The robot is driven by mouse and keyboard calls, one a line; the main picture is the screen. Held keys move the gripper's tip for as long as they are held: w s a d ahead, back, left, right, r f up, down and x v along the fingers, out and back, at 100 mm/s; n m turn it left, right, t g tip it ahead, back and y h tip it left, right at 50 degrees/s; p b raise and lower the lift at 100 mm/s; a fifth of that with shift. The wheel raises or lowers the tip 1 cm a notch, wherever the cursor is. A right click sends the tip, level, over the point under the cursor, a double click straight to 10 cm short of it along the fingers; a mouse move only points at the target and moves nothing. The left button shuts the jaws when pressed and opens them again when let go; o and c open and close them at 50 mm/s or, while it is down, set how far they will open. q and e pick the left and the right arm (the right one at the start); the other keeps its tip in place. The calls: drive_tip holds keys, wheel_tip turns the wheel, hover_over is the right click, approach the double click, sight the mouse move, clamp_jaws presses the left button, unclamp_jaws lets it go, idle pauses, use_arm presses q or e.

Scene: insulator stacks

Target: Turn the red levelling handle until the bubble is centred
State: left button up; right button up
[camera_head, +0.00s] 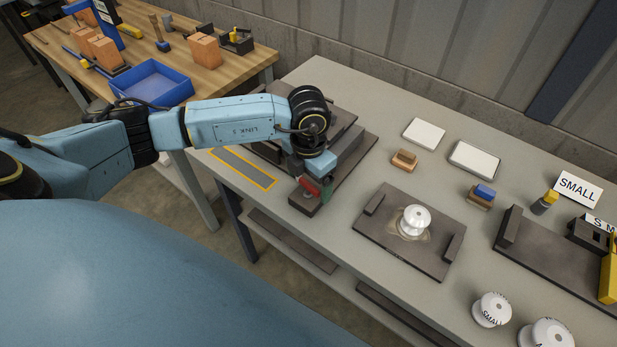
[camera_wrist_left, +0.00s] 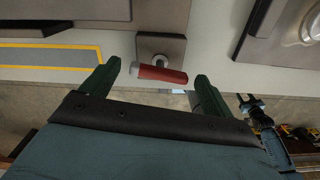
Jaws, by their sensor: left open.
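The red levelling handle (camera_wrist_left: 160,75) shows in the left wrist view, on a grey block (camera_wrist_left: 158,47) at the table's front edge. In the head view the red handle (camera_head: 309,189) is partly covered by my left gripper (camera_head: 314,189). In the left wrist view my left gripper (camera_wrist_left: 158,80) is open, with one green finger to each side of the handle, and there are visible gaps between fingers and handle. The bubble cannot be made out in either view; my arm hides much of the dark fixture (camera_head: 352,160). My right gripper is not in view.
A yellow-outlined strip (camera_head: 243,167) lies left of the fixture. To the right, a dark plate (camera_head: 380,235) bears a white insulator (camera_head: 414,221). More white insulators (camera_head: 491,309) stand near the front edge. A wooden table (camera_head: 215,60) with a blue tray (camera_head: 153,83) stands at the left.

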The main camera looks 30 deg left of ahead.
use_arm(q)
drive_tip(key=c, duration=1)
drive_tip(key=m+b, duration=0.3)
drive_tip(key=m, duration=0.1)
drive_tip(key=shift+m, duration=0.3)
drive_tip(key=shift+m+b, duration=1.55)
drive_tip(key=shift+m, duration=0.25)
drive_tip(key=shift+r, duration=0.1)
drive_tip(key=o, duration=1)
